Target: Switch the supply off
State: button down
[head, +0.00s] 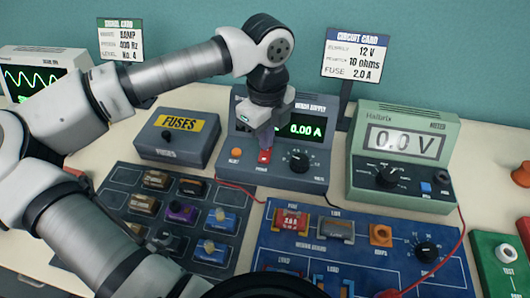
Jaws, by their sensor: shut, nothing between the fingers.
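The bench supply (320,177) is a dark grey box at the back middle of the table. Its green display reads 0.00 A, and the left part of the display is behind my gripper. A red power switch (264,157) sits low on its front, between an orange button (236,153) and a black knob (299,160). My gripper (265,148) is shut and empty, pointing down in front of the supply with its fingertips at the red switch. I cannot tell whether they touch it.
A green meter (448,142) reading 0.0 V stands right of the supply. A fuses box (150,141) stands left. A component tray (112,190) and a blue circuit board (262,240) lie in front, with red leads around the board.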

jog(key=shift+f+b, duration=0.55)
jog(key=shift+r, duration=0.1)
jog(key=shift+r+p, duration=1.55)
jog(key=shift+r, duration=1.95)
jog(key=shift+f, duration=0.1)
